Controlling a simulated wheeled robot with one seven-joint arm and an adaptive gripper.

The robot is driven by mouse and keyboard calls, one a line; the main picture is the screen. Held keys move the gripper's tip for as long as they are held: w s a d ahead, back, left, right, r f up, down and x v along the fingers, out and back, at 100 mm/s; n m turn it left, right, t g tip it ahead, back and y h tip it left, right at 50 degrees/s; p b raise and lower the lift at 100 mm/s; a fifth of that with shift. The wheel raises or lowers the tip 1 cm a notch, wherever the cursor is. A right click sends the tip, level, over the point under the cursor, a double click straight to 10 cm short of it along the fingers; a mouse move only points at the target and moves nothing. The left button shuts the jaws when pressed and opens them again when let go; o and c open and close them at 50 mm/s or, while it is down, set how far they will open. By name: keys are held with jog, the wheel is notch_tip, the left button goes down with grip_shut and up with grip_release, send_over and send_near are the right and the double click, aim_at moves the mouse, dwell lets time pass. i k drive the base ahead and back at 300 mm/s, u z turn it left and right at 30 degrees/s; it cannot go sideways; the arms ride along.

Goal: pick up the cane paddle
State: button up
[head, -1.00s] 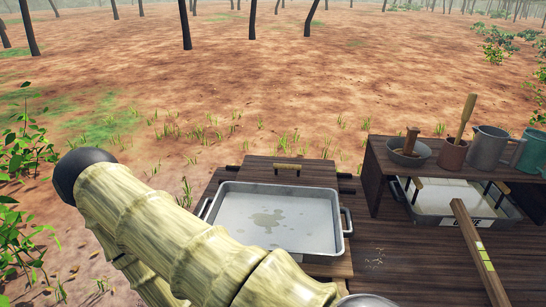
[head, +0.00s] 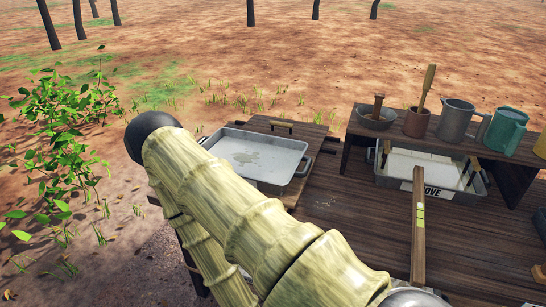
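A light wooden stick (head: 427,84) with a rounded top stands tilted in a brown pot (head: 417,123) on the raised shelf at the right. It may be the cane paddle; its lower end is hidden in the pot. My gripper is out of view. My jointed, bamboo-like arm fills the lower middle of the head view, well to the left of and nearer than the stick.
A bowl with a pestle (head: 376,115), a grey jug (head: 457,119) and a teal jug (head: 505,131) share the shelf (head: 480,150). A labelled tray (head: 440,192) sits under it. A marked wooden bar (head: 418,235) juts forward. A shallow tray (head: 290,176) lies left.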

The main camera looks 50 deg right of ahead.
aim_at(431, 71)
jog(key=u, duration=0.05)
jog(key=k, duration=0.1)
jog(key=z, duration=1)
